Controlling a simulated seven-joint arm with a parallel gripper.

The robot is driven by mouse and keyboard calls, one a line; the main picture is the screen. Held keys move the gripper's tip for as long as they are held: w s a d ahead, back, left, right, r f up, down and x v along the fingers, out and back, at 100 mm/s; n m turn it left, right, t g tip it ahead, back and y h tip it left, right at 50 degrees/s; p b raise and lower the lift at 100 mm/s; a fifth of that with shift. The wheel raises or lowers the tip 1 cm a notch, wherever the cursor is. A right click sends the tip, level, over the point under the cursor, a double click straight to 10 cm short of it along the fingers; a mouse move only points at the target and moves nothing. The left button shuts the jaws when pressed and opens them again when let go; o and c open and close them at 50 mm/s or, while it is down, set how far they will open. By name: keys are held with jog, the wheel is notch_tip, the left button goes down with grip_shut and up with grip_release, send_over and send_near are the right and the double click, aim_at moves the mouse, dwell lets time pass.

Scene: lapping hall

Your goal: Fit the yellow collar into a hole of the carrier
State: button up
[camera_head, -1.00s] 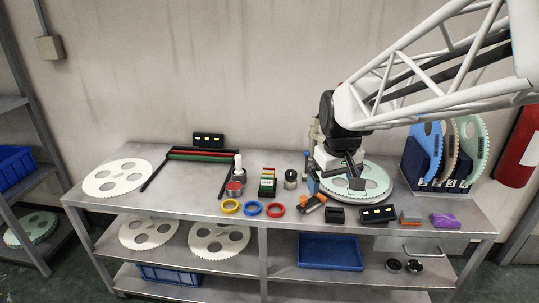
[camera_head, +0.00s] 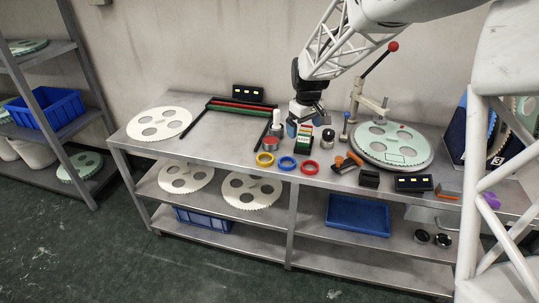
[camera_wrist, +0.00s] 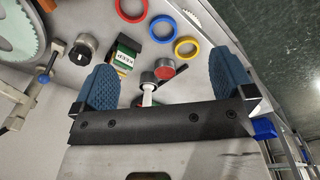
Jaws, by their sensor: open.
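The yellow collar (camera_head: 265,165) lies flat at the bench's front edge, left of a blue and a red ring. It also shows in the wrist view (camera_wrist: 176,50), between the fingertips in the picture but farther off. A mint toothed carrier (camera_head: 393,147) with large round holes lies on a round plate at the right; part of it shows in the wrist view (camera_wrist: 38,28). A cream carrier (camera_head: 160,123) lies at the bench's left. My gripper (camera_head: 306,124) is open and empty above the middle of the bench; its blue pads (camera_wrist: 162,64) are wide apart.
A blue ring (camera_head: 287,169) and a red ring (camera_head: 309,174) lie beside the collar. A red-knobbed lever (camera_head: 380,57) rises by the round plate.

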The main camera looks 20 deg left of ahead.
aim_at(265, 161)
jog(key=w+a+f+n, duration=0.1)
jog(key=w+a+f, duration=0.2)
jog(key=a+f, duration=0.4)
jog(key=w+a+f+n, duration=0.2)
jog(key=w+a+f, duration=0.2)
jog(key=a+f, duration=0.2)
jog(key=shift+a+f+n+g, duration=0.3)
jog(key=shift+a+f, duration=0.05)
jog(key=shift+a, duration=0.75)
jog(key=shift+f, duration=1.3)
jog(key=shift+f, duration=0.1)
jog(key=shift+f, duration=2.5)
jog(key=shift+c, duration=0.2)
